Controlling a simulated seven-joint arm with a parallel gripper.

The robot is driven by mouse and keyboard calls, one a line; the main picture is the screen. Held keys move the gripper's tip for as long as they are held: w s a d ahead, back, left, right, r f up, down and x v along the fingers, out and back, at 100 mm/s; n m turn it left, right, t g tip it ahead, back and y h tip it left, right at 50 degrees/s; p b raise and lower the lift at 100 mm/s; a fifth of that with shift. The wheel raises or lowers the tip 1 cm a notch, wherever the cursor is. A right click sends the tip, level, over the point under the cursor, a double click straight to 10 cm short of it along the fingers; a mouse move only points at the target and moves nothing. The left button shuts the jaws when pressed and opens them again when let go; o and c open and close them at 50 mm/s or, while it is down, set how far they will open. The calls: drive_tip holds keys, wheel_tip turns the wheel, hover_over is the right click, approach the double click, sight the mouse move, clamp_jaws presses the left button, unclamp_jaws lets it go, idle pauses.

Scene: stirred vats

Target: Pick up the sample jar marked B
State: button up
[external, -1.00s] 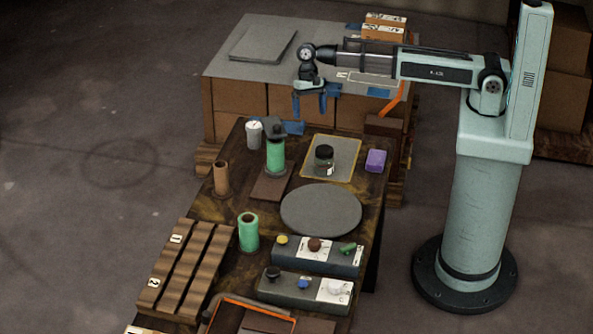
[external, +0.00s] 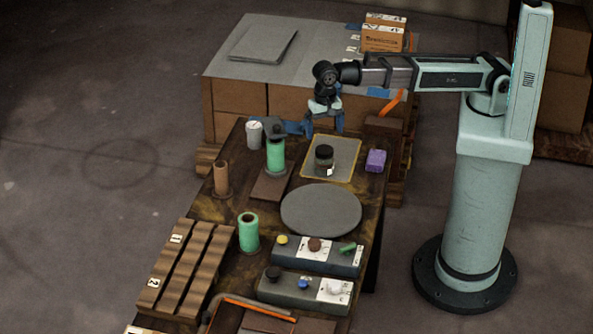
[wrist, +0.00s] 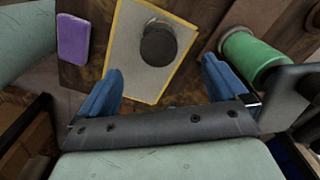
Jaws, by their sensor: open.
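A small dark jar with a black lid (external: 324,157) stands upright on a grey mat with a yellow border (external: 345,170). A white label shows low on its side, but its mark is too small to read. In the wrist view the jar (wrist: 158,45) is seen from above, ahead of the fingers and between their lines. My gripper (external: 325,127) hangs above and behind the jar, apart from it. Its blue fingers, also in the wrist view (wrist: 160,85), are spread wide with nothing between them.
A purple block (external: 376,160) lies right of the mat. A green spool on a post (external: 275,155) and a white cylinder (external: 254,135) stand to the left. A round grey disc (external: 321,209) and two button boxes (external: 317,256) are nearer the front.

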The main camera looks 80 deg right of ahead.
sight(324, 150)
drive_tip(key=shift+s+f, duration=0.1)
drive_tip(key=shift+f, duration=4.15)
drive_tip(key=shift+d+f, duration=0.2)
drive_tip(key=shift+f, duration=2.4)
drive_tip(key=shift+c, duration=0.4)
drive_tip(key=c, duration=1)
